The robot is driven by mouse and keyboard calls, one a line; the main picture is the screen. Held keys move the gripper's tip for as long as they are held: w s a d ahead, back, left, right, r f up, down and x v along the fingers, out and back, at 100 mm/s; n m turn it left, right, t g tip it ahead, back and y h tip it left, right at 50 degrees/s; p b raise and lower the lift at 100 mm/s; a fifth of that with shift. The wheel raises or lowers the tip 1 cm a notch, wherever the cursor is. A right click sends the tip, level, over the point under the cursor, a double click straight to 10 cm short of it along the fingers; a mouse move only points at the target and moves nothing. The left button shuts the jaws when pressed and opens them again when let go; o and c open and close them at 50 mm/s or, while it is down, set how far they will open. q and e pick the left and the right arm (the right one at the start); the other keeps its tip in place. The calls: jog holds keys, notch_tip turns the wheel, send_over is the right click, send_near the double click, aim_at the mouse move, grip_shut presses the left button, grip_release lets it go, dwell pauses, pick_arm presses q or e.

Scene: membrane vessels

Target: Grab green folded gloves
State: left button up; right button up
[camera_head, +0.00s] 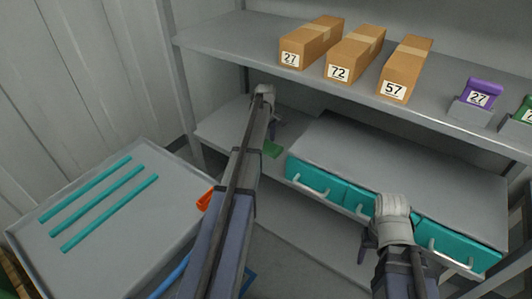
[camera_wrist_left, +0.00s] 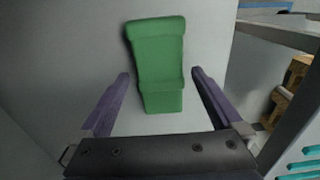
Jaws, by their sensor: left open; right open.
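The green folded gloves (camera_wrist_left: 156,50) lie flat on a grey surface in the left wrist view, with their lower end between my left gripper's fingers. In the head view only a small green part (camera_head: 271,150) shows beside my left arm, on the lower shelf. My left gripper (camera_wrist_left: 160,74) is open, one finger on each side of the gloves with gaps, holding nothing. In the head view the left gripper (camera_head: 273,124) is partly hidden by its own wrist. My right gripper (camera_head: 368,246) is open and empty in front of the teal drawers.
A drawer unit (camera_head: 400,165) with teal fronts stands right of the gloves. Above, a shelf (camera_head: 240,45) bears numbered brown boxes (camera_head: 353,52) and a purple holder (camera_head: 482,90). A grey table (camera_head: 60,205) with teal strips (camera_head: 100,195) and an orange item (camera_head: 205,199) are at left.

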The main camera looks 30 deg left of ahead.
aim_at(265, 144)
pick_arm(q)
jog(key=shift+f, duration=0.4)
jog(key=shift+r, duration=0.1)
jog(key=shift+c, duration=0.2)
pick_arm(e)
jog(key=shift+f, duration=0.3)
pick_arm(q)
jog(key=c, duration=1.2)
jog(key=shift+a+r+p, duration=0.2)
jog(key=shift+r+p, duration=0.3)
notch_tip(265, 144, up, 7)
jog(key=p, duration=0.6)
jog(key=shift+f+p, duration=0.2)
jog(key=shift+p, duration=0.1)
jog(key=a, duration=0.6)
jog(key=w+a, duration=0.1)
jog(key=a, duration=1.2)
jog(key=shift+w+a+f+b, duration=0.25)
jog(key=shift+a+f+b, duration=0.05)
pick_arm(e)
notch_tip(265, 144, up, 7)
